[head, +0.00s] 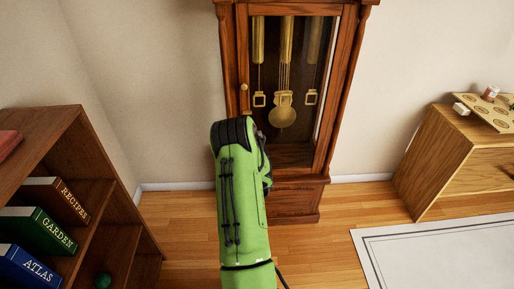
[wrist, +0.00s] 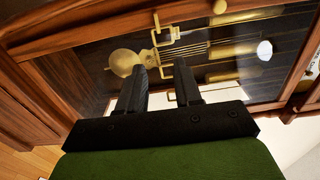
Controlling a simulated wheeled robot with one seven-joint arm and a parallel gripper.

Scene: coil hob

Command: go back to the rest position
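My gripper (wrist: 164,68) shows in the wrist view with its two black fingers apart and nothing between them. It points at the glazed front of a tall wooden clock (wrist: 40,92); I cannot tell whether the fingertips touch it. In the head view, my green arm reaches up in front of the clock (head: 294,196) and hides the gripper. The clock's door is shut, with a small round knob (head: 244,87) on its left side. Behind the glass hang a brass pendulum (head: 284,112) and several brass weights.
A dark wooden bookshelf (head: 67,122) with several books stands at the left. A wooden cabinet (head: 446,158) stands at the right, with a board (head: 487,111) and small items on top. A pale rug (head: 440,254) lies at the lower right. Bare floor lies between.

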